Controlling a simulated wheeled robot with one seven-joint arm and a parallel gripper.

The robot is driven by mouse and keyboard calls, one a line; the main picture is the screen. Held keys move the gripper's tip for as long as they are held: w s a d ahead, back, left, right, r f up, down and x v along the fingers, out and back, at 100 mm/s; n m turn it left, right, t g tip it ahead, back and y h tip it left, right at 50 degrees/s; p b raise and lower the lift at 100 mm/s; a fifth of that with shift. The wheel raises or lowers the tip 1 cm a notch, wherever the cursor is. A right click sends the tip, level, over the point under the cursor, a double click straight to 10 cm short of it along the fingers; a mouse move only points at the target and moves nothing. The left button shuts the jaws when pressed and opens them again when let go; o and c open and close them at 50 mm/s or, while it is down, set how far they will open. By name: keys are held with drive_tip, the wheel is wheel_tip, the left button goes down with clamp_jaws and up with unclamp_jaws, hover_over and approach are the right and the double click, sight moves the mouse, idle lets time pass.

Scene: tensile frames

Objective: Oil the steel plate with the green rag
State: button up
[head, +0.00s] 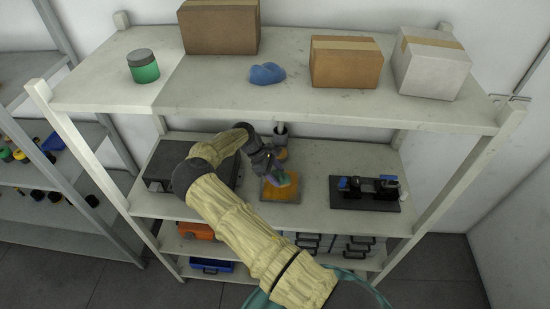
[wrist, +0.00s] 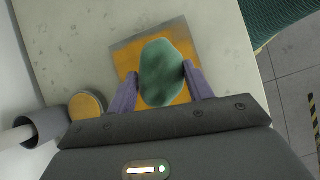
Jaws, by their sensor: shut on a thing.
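The green rag (wrist: 163,70) is a rounded bundle between the two purple-grey fingers of my gripper (wrist: 160,84), which is shut on it. The steel plate (wrist: 130,48) lies flat on the middle shelf, directly beneath the rag in the wrist view. Its face is largely orange-brown with a grey edge. In the head view the plate (head: 281,193) lies just below my gripper (head: 281,181), and the rag (head: 286,181) shows small at its far right part. I cannot tell whether the rag touches the plate. The rag hides the plate's middle.
A round orange-topped container (wrist: 86,104) and a grey cup (wrist: 38,127) stand close to the plate. A black fixture with blue parts (head: 368,192) sits to the right on the middle shelf (head: 317,160). The upper shelf (head: 210,85) overhangs behind, with boxes and a blue cloth (head: 266,74).

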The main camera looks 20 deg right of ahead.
drive_tip(key=s+a+m+g+y, duration=0.1)
drive_tip(key=s+m, duration=0.2)
drive_tip(key=s+a+f+m+g+y, duration=0.1)
drive_tip(key=s+a+m+y, duration=0.1)
drive_tip(key=s+m, duration=0.1)
drive_tip(key=s+a+f+m+g+y, duration=0.1)
drive_tip(key=s+m+y, duration=0.1)
drive_tip(key=m, duration=0.3)
drive_tip(key=shift+s+a+f, duration=0.1)
drive_tip(key=shift+s+a, duration=0.15)
drive_tip(key=shift+s, duration=0.4)
drive_tip(key=shift+s+a+m+y, duration=0.3)
drive_tip(key=shift+a+m+y, duration=0.1)
drive_tip(key=shift+m, duration=0.1)
drive_tip(key=shift+w+d, duration=0.1)
